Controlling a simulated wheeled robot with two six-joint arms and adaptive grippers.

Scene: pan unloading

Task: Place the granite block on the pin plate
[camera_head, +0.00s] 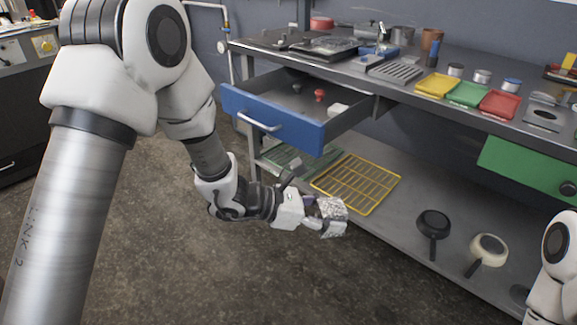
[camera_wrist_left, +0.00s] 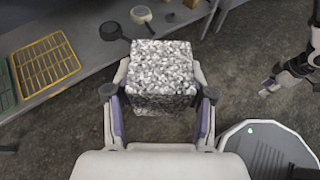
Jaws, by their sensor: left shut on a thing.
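The granite block (camera_head: 331,208) is speckled grey and white. My left gripper (camera_head: 318,211) is shut on it and holds it in the air in front of the bench's lower shelf. In the left wrist view the block (camera_wrist_left: 160,75) sits between the two fingers of my left gripper (camera_wrist_left: 160,100). I cannot pick out the pin plate with certainty; a grey slotted plate (camera_head: 396,71) lies on the bench top. My right gripper (camera_wrist_left: 268,88) shows small at the right of the left wrist view, and its opening cannot be made out.
A blue drawer (camera_head: 272,119) stands open under the steel bench top (camera_head: 400,92). Yellow, green and red trays (camera_head: 438,84) line the top. The lower shelf (camera_head: 400,215) holds a yellow rack (camera_head: 357,184), a black pan (camera_head: 433,222) and a cream pan (camera_head: 488,249).

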